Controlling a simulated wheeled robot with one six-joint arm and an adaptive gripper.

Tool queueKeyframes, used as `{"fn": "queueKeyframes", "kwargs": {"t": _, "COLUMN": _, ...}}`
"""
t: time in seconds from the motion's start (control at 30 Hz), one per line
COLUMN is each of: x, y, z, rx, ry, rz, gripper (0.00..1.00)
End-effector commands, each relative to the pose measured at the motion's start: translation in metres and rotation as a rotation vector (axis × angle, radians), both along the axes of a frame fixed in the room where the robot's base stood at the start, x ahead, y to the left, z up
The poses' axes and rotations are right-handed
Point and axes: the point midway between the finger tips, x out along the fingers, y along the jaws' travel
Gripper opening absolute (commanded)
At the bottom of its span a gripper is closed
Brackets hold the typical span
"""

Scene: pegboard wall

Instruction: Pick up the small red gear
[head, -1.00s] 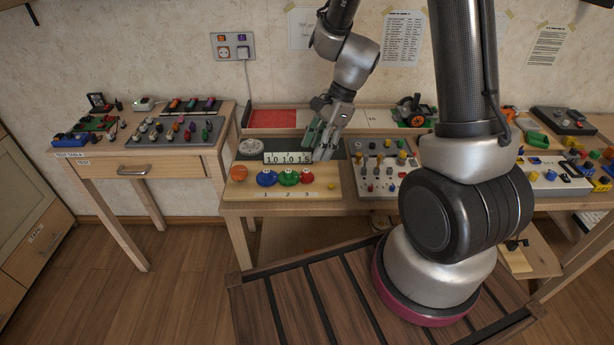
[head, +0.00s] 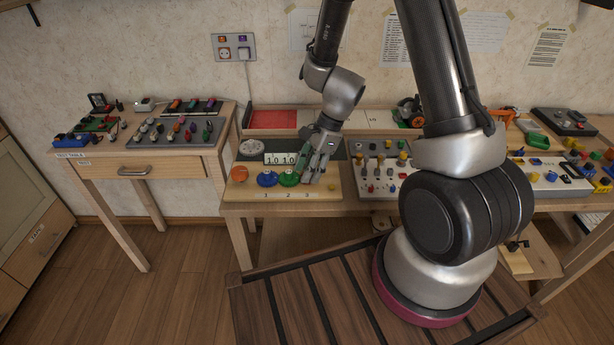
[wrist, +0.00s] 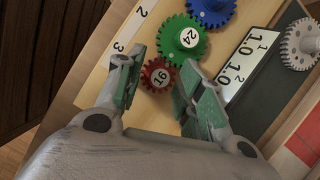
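The small red gear (wrist: 158,75), marked 16, lies on the wooden board (wrist: 110,75) by the number 3. In the wrist view my gripper (wrist: 158,88) is open, with its green-padded fingers on either side of the gear and nothing visibly held. I cannot tell whether either finger touches it. In the head view my gripper (head: 308,180) hides the red gear. The green gear (wrist: 185,38), marked 24, sits right beside the red one, their teeth close or meshed. The blue gear (wrist: 212,8) is beyond it, and it also shows in the head view (head: 267,179).
An orange knob (head: 239,174) is at the board's left end. A white number plate (head: 279,158) and a grey gear (head: 251,147) lie behind the gears. A panel with knobs (head: 385,178) stands to the right. A small yellow piece (head: 332,186) lies on the board's right side.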

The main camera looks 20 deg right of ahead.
Motion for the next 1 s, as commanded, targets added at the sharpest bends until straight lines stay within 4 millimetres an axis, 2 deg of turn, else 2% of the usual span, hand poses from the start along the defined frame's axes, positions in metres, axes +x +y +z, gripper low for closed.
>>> {"fn": "queueKeyframes", "kwargs": {"t": 0.03, "x": 0.000, "y": 0.000, "z": 0.000, "rx": 0.000, "ry": 0.000, "rz": 0.000, "gripper": 0.22}}
{"fn": "queueKeyframes", "kwargs": {"t": 0.07, "x": 0.000, "y": 0.000, "z": 0.000, "rx": 0.000, "ry": 0.000, "rz": 0.000, "gripper": 0.17}}
{"fn": "queueKeyframes", "kwargs": {"t": 0.1, "x": 0.000, "y": 0.000, "z": 0.000, "rx": 0.000, "ry": 0.000, "rz": 0.000, "gripper": 0.16}}
{"fn": "queueKeyframes", "kwargs": {"t": 0.5, "x": 0.000, "y": 0.000, "z": 0.001, "rx": 0.000, "ry": 0.000, "rz": 0.000, "gripper": 0.14}}
{"fn": "queueKeyframes", "kwargs": {"t": 0.57, "x": 0.000, "y": 0.000, "z": 0.003, "rx": 0.000, "ry": -0.001, "rz": 0.000, "gripper": 0.11}}
{"fn": "queueKeyframes", "kwargs": {"t": 0.6, "x": 0.000, "y": 0.000, "z": 0.005, "rx": 0.001, "ry": -0.001, "rz": 0.000, "gripper": 0.06}}
{"fn": "queueKeyframes", "kwargs": {"t": 0.77, "x": 0.001, "y": 0.000, "z": 0.025, "rx": 0.001, "ry": -0.006, "rz": 0.001, "gripper": 0.05}}
{"fn": "queueKeyframes", "kwargs": {"t": 1.0, "x": 0.001, "y": 0.000, "z": 0.073, "rx": 0.001, "ry": -0.005, "rz": 0.002, "gripper": 0.05}}
